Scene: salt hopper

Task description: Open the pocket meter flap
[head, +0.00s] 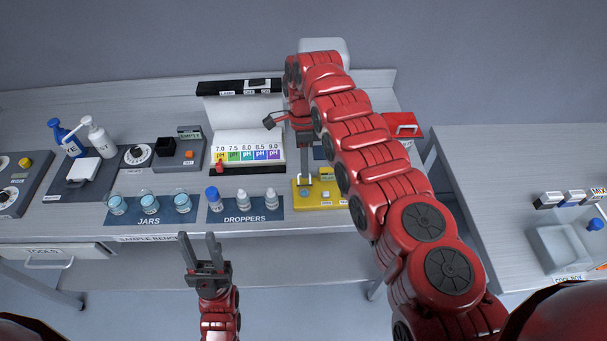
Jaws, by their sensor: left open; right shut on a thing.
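The yellow pocket meter (339,199) lies on the bench in the middle of the head view, right of the droppers mat. A small grey piece shows on its top face. My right gripper (305,180) comes down from above and is shut at the meter's left part, on what looks like its flap. The fingers and the small size hide the flap's edge and its angle. My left gripper (198,240) is open and empty in front of the bench, fingers pointing towards it, apart from everything.
A mat with dropper bottles (242,200) lies just left of the meter, and a mat with jars (149,203) further left. A pH colour chart (247,154) stands behind. My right arm covers the bench right of the meter. A side table (490,190) stands right.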

